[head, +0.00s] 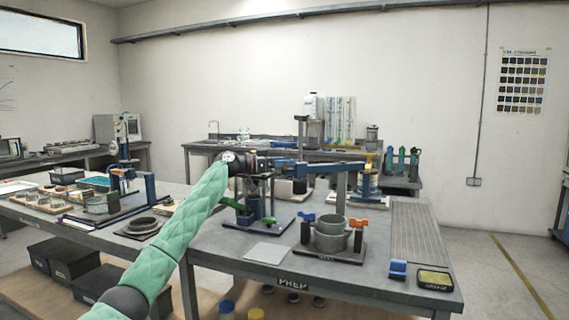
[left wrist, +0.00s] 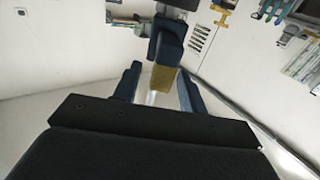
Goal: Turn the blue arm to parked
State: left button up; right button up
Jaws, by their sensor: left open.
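The blue arm (head: 335,167) is a long bar lying nearly level above the front table in the head view, right of my left gripper. My left gripper (head: 284,163) is at its left end, with its fingers pointing right. In the left wrist view, the open fingers (left wrist: 160,88) stand to either side of a blue bar (left wrist: 169,42) with a tan-yellow end (left wrist: 162,78). Clear gaps show at both sides of that end, and I cannot tell how deep it sits. The pivot is not clear, and no parked mark is readable. My right gripper is not in view.
A clamp stand (head: 333,238) with orange and blue handles stands in front of the bar. A grey ribbed board (head: 416,232), a blue block (head: 398,269) and a yellow-black box (head: 434,279) are at right. A pale flat sheet (head: 267,253) lies near the front edge.

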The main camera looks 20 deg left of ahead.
pick_arm(q)
jog(key=shift+a, duration=0.1)
jog(key=v, duration=0.7)
jog(key=shift+s+a, duration=0.2)
jog(key=shift+a, duration=0.05)
